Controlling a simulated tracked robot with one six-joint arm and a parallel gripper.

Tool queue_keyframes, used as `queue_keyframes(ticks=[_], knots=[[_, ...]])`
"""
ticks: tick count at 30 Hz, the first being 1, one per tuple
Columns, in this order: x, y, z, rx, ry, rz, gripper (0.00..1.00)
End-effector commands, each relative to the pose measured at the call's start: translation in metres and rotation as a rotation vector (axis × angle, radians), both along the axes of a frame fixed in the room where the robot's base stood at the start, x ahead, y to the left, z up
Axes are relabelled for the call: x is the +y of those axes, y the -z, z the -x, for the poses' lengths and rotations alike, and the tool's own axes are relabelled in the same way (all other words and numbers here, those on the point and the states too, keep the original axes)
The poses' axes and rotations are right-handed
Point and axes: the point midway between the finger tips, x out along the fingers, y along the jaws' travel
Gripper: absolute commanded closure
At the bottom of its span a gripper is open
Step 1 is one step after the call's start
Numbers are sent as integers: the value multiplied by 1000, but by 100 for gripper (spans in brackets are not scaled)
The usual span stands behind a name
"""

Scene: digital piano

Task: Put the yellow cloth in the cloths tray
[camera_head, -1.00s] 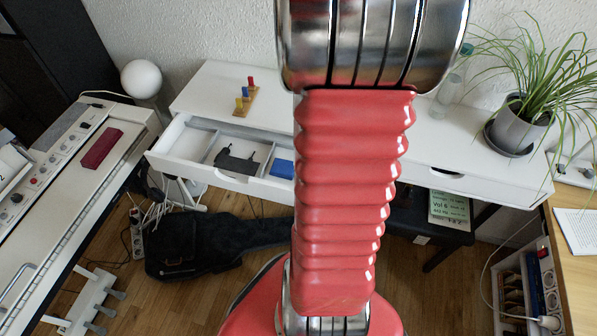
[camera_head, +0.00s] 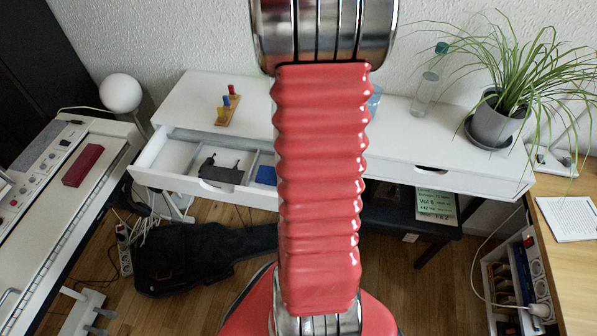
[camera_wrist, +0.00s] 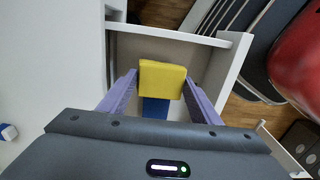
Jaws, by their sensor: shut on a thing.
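The yellow cloth (camera_wrist: 162,78), a folded block shape, is held between the two purple fingers of my gripper (camera_wrist: 161,92) in the wrist view. My gripper is shut on it, over an open white drawer compartment (camera_wrist: 128,50). A blue item (camera_wrist: 155,108) shows just below the cloth, partly hidden by it. In the head view the open drawer (camera_head: 150,180) has dividers, and a blue item (camera_head: 266,175) lies in its right-hand visible compartment. I cannot tell for sure which compartment is the cloths tray. My gripper and the cloth are out of the head view.
A dark item (camera_head: 221,173) lies in the drawer's middle compartment. On the white desk (camera_head: 195,95) stand a wooden holder with coloured pieces (camera_head: 228,108), a bottle (camera_head: 425,92) and a potted plant (camera_head: 497,120). A black bag (camera_head: 185,255) lies on the floor below.

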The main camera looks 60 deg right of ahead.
Motion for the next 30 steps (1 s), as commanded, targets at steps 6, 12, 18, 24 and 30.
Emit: queue_keyframes(ticks=[6,12,18,24,30], knots=[[1,13,1,2,0,-2,67],[1,35,1,2,1,-2,67],[0,37,0,0,1,0,67],[0,39,1,0,1,-1,67],[0,39,1,0,1,0,31]])
